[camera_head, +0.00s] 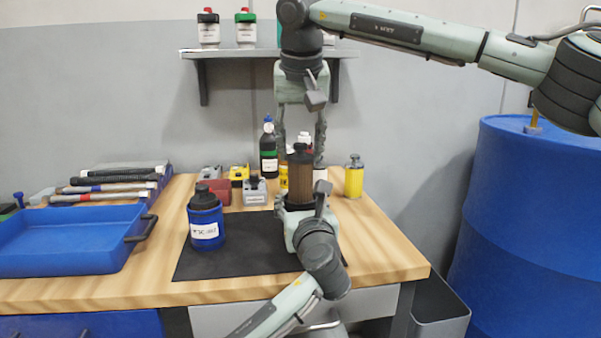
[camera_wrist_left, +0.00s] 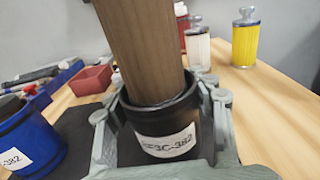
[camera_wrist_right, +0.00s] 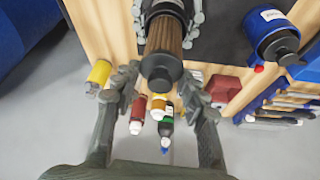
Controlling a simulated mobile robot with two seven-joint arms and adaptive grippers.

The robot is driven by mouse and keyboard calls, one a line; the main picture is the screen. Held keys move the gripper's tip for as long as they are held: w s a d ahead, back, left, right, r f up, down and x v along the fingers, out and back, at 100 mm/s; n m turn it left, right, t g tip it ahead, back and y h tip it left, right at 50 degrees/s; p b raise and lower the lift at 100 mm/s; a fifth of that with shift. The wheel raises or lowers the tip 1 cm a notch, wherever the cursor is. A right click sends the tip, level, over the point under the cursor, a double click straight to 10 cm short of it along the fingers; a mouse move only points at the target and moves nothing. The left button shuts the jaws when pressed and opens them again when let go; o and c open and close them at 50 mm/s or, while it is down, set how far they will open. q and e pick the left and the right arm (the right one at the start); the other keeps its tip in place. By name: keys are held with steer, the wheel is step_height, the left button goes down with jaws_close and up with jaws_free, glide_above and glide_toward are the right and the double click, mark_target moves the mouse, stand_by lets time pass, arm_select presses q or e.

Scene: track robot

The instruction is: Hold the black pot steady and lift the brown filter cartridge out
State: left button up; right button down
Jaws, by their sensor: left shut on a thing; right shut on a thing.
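The black pot (camera_wrist_left: 150,118) has a white label partly reading "3C-382" and stands upright on the dark mat (camera_head: 240,250). My left gripper (camera_head: 300,208) is shut around it, one finger on each side. The brown filter cartridge (camera_head: 300,180) rises upright from the pot; its lower end is hidden inside the rim in the left wrist view (camera_wrist_left: 145,50). My right gripper (camera_head: 300,148) comes down from above and is shut on the cartridge's black cap (camera_wrist_right: 162,68). The fingers' exact contact is hard to see.
A blue jar with black lid (camera_head: 206,220) stands left on the mat. A blue tray (camera_head: 75,240) is at far left. Bottles, yellow items and a yellow canister (camera_head: 354,178) stand behind. A shelf (camera_head: 225,53) hangs above; a blue barrel (camera_head: 530,230) is at right.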

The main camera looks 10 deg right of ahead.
steer(key=shift+r, duration=1.5)
arm_select(q)
steer(key=o, duration=1.5)
steer(key=shift+s, duration=0.1)
